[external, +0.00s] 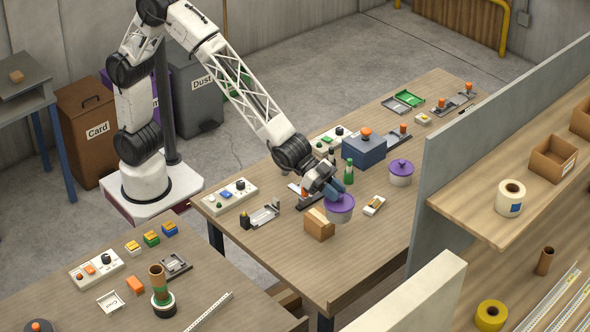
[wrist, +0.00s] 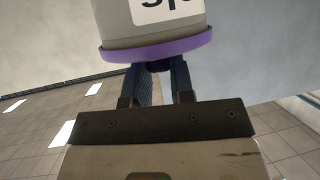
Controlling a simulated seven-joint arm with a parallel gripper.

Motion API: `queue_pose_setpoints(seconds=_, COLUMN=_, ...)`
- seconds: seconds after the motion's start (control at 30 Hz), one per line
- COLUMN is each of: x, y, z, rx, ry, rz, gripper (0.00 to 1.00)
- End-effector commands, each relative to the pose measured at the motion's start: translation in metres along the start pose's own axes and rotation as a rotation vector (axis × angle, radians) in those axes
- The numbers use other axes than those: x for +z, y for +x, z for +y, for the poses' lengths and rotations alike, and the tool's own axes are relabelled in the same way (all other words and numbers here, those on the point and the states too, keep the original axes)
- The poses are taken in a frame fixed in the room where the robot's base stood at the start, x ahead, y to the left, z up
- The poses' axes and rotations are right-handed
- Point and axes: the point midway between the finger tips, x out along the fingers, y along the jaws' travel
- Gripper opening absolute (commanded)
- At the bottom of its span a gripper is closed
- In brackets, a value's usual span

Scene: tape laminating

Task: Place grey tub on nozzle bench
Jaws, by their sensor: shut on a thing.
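A grey tub with a purple lid (external: 340,207) is under my gripper (external: 336,192) on the middle bench (external: 285,262). In the wrist view the tub's grey body (wrist: 118,22) shows part of a white label, and its purple lid rim (wrist: 155,48) lies across the jaws. My gripper (wrist: 160,75) is shut on the dark purple knob of that lid. I cannot tell whether the tub's base touches the bench. A second grey tub with a purple lid (external: 401,173) stands on the same bench, to the right. Nothing readable marks which bench is the nozzle bench.
A cardboard-coloured box (external: 319,226) is close in front of the held tub. A green bottle (external: 348,172) and a blue box (external: 364,150) stand behind it. A grey partition (external: 470,140) borders the right side. The bench's front right is clear.

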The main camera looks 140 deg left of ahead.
Motion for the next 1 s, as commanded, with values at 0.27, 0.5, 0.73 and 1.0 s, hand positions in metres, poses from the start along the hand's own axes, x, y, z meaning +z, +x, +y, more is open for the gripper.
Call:
queue_pose_setpoints(seconds=0.27, x=0.003, y=-0.001, z=0.079, rx=0.063, ry=0.025, rz=0.0, gripper=0.0)
queue_pose_setpoints(seconds=0.5, x=0.006, y=-0.005, z=0.132, rx=0.104, ry=0.044, rz=0.0, gripper=0.0)
queue_pose_setpoints(seconds=0.73, x=0.009, y=-0.009, z=0.16, rx=0.127, ry=0.053, rz=0.0, gripper=0.0)
queue_pose_setpoints(seconds=1.0, x=0.013, y=-0.013, z=0.188, rx=0.156, ry=0.065, rz=0.0, gripper=0.0)
